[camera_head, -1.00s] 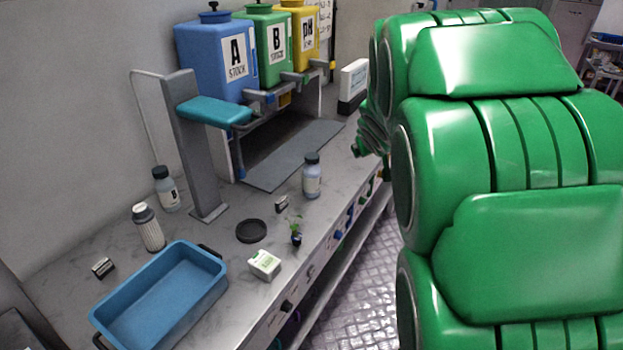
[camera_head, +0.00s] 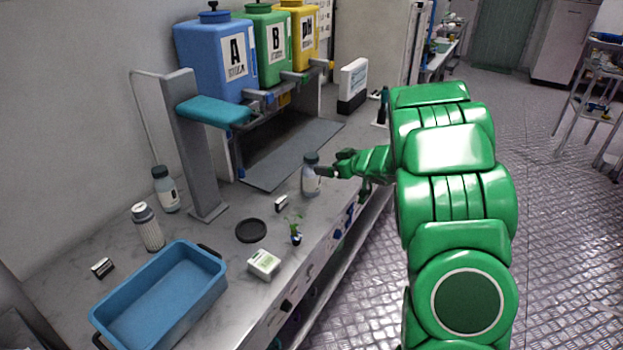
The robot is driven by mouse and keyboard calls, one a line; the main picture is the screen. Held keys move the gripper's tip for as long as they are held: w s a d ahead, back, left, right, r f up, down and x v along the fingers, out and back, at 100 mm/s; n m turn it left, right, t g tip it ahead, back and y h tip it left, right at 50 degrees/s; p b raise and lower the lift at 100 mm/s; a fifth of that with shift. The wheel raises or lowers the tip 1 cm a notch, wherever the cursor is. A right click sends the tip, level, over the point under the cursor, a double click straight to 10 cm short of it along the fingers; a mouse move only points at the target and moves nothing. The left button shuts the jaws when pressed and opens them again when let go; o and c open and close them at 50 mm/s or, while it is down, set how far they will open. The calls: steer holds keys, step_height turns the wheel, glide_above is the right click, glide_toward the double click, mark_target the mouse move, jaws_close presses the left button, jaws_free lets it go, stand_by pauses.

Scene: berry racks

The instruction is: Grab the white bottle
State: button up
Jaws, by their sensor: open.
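A pale bottle with a dark cap (camera_head: 311,180) stands upright on the bench near its front edge. My gripper (camera_head: 330,165) is open at its right side, with a dark finger overlapping the bottle in the picture; I cannot tell whether they touch. A white-capped bottle with a ribbed, whitish body (camera_head: 150,230) stands upright farther left, behind the blue tray, well away from my gripper. A second pale bottle with a dark cap and a label (camera_head: 166,190) stands near the wall behind it.
A blue tray (camera_head: 217,292) stands at the front left of the bench. A black disc (camera_head: 251,230), small white box (camera_head: 263,264) and small plant (camera_head: 296,233) lie nearby. A grey post with a teal arm (camera_head: 212,110) and stock tanks (camera_head: 215,60) stand behind.

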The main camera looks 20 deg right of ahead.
mark_target(311, 174)
steer(key=shift+g+y, duration=0.3)
steer(key=shift+y, duration=0.4)
steer(key=shift+w+a+f, duration=0.75)
steer(key=shift+a+f, duration=0.15)
steer(key=shift+f, duration=0.15)
steer(key=shift+w+a+f, duration=0.8)
steer(key=shift+a+f, duration=0.15)
steer(key=shift+f, duration=0.15)
steer(key=shift+w+a+f, duration=0.75)
steer(key=shift+a+f, duration=0.15)
steer(key=shift+f, duration=0.15)
steer(key=c, duration=1.3)
steer(key=shift+o, duration=0.2)
steer(key=shift+r, duration=0.2)
